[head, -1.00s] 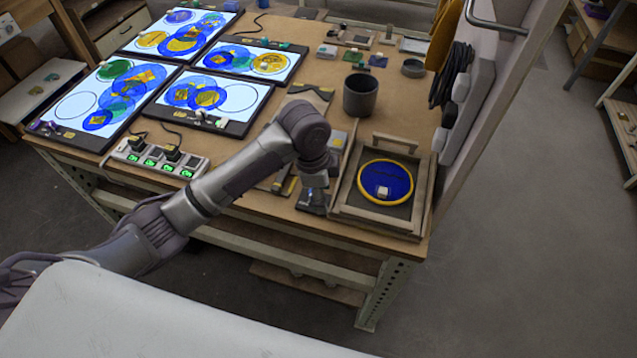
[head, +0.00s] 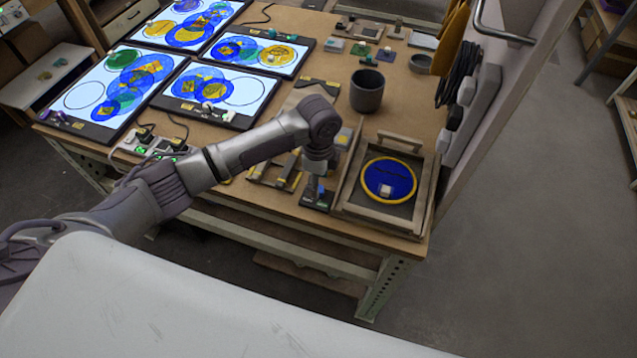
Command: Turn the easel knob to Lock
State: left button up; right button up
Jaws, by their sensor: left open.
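A wooden easel-like frame (head: 411,217) lies at the table's front right corner. A blue disc (head: 377,174) with a yellow rim lies in it, with a small pale block (head: 385,190) on top. Just left of the frame is a small dark plate (head: 322,204) with small coloured marks. My left gripper (head: 314,189) points down at this plate and is open. Its fingers are small and dark, and I cannot tell whether they touch anything. A knob and its Lock mark are too small or hidden to make out. My right gripper is not in view.
A dark grey cup (head: 367,90) stands behind the frame. Lit panels (head: 211,91) with coloured discs fill the table's left side. A power strip (head: 140,148) lies partly behind my left arm. Black cable coils (head: 458,75) hang at the right edge.

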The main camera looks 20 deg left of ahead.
pick_arm(q)
jog(key=shift+f, duration=1.5)
grip_shut()
